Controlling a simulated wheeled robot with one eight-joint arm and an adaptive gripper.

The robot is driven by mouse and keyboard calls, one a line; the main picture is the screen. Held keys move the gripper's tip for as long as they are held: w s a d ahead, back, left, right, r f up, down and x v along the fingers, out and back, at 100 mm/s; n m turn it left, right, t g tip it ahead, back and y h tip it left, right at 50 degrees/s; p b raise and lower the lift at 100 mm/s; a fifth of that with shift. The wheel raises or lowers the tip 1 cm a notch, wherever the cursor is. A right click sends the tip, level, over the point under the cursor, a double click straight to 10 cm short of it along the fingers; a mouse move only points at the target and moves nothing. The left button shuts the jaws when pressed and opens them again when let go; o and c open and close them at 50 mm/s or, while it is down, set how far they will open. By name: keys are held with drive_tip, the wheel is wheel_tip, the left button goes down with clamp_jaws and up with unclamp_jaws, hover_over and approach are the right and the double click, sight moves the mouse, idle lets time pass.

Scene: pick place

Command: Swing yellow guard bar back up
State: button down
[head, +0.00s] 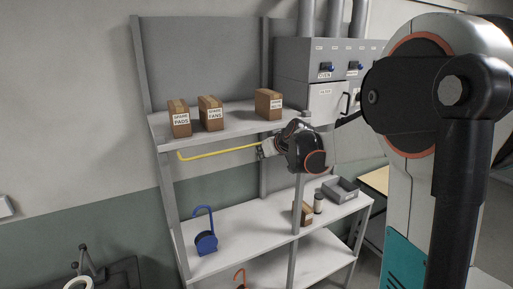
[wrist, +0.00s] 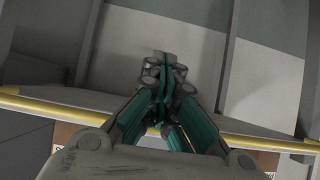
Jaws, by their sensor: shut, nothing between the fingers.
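The yellow guard bar (head: 220,152) runs roughly level along the front of the upper shelf, just below its front edge, in the head view. Its left end bends at the left post, and its right part reaches my gripper (head: 264,151). In the wrist view the bar (wrist: 50,108) crosses the picture behind my fingers, with a bit showing between them. My gripper (wrist: 165,72) is shut, with its teal-padded fingertips together and empty. I cannot tell whether the fingers touch the bar. The bar's right end is hidden by my arm in the head view.
Boxes stand on the upper shelf (head: 235,122): spare pads (head: 179,120), spare fans (head: 211,114) and another (head: 268,104). The lower shelf (head: 250,222) holds a blue hooked item (head: 205,240), a small box (head: 305,214), a jar (head: 318,203) and a grey bin (head: 341,190). Shelf posts stand close to my gripper.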

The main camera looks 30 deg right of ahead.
idle(0.4)
drive_tip(key=shift+r+p, duration=1.45)
drive_tip(key=shift+r, duration=1.05)
drive_tip(key=shift+w+r, duration=0.1)
drive_tip(key=shift+r, duration=0.05)
drive_tip(key=r, duration=0.1)
drive_tip(key=r+p, duration=0.1)
drive_tip(key=shift+w+r, duration=0.3)
drive_tip(key=shift+w, duration=0.1)
drive_tip(key=shift+s, duration=0.1)
